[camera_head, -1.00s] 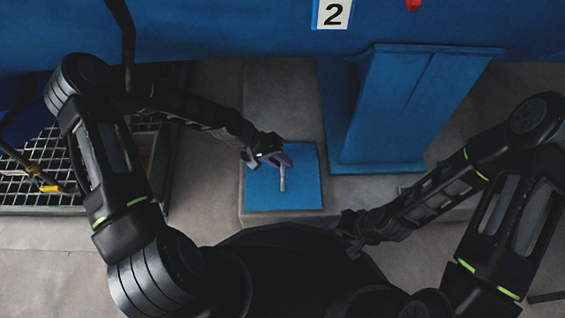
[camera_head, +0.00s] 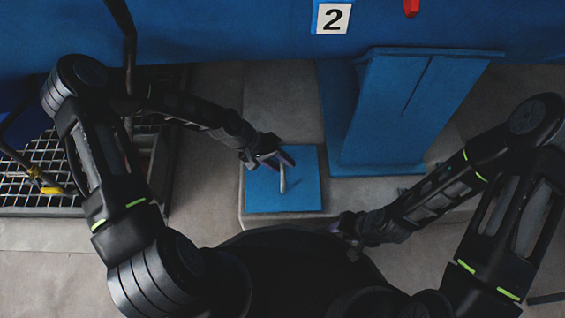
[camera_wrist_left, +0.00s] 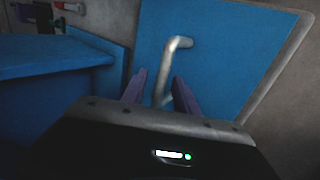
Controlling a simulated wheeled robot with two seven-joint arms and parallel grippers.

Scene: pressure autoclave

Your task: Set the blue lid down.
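The blue lid (camera_head: 262,195) is a flat square plate with a grey bent handle (camera_head: 283,180). It lies on the grey concrete slab in the head view, and its blue face also fills the upper right of the left wrist view (camera_wrist_left: 225,70). My left gripper (camera_head: 280,159) is at the handle. In the left wrist view its two fingers (camera_wrist_left: 160,92) stand apart on either side of the handle, with gaps visible, so it is open. My right gripper (camera_head: 347,228) is low in the middle, away from the lid; its fingers are too dark to read.
A blue pedestal (camera_head: 395,115) stands just right of the lid. A blue wall with a number 2 sign (camera_head: 332,17) runs along the back. A metal grating (camera_head: 50,165) lies at the left. Bare slab (camera_head: 283,100) shows behind the lid.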

